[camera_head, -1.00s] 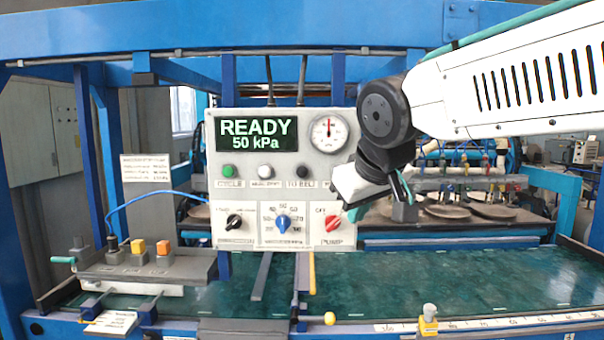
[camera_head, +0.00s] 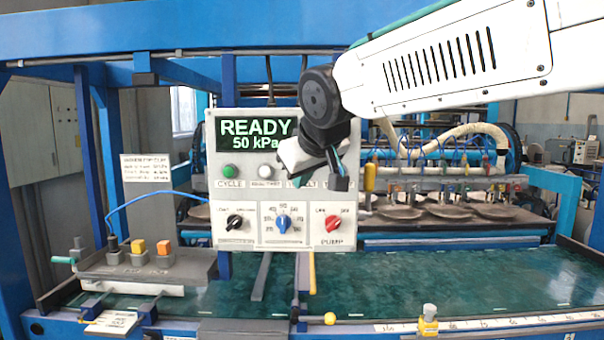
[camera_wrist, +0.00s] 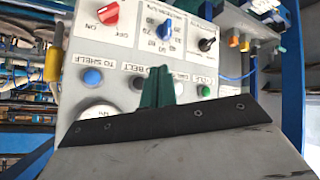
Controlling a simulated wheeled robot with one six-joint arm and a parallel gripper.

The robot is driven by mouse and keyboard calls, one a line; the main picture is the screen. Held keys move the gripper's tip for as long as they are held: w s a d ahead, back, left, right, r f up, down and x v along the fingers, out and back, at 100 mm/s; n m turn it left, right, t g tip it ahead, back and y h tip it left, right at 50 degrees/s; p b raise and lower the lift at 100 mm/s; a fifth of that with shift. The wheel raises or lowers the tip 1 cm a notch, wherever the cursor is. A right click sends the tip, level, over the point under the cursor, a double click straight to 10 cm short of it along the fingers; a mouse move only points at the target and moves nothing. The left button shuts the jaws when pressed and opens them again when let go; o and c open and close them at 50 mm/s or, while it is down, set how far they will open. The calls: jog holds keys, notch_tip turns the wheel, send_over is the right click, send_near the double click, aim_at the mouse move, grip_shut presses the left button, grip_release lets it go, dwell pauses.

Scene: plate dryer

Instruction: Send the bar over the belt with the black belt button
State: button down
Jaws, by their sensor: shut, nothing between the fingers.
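The black belt button (camera_wrist: 138,83), labelled "TO BELT", shows on the upside-down panel in the wrist view, just left of my fingers. In the head view my gripper hides it. My gripper (camera_wrist: 160,75) is shut and empty, its teal fingers pointing at the panel; a gap to the button cannot be judged. In the head view my gripper (camera_head: 299,180) is in front of the right half of the panel (camera_head: 215,215). The display (camera_head: 252,134) reads "READY 50 kPa". The long bar (camera_head: 450,183) with hoses is at the back right, above round plates (camera_head: 440,211).
The blue "TO SHELF" button (camera_wrist: 92,77) and green button (camera_wrist: 203,90) flank the black one. The red pump knob (camera_head: 333,223), blue knob (camera_head: 283,223) and black knob (camera_head: 234,222) sit below the buttons. The green belt (camera_head: 450,275) is clear on the right.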

jog(key=w, duration=0.6)
jog(key=shift+w, duration=0.25)
jog(key=shift+d, duration=0.15)
dwell(1.7)
jog(key=shift+w, duration=0.4)
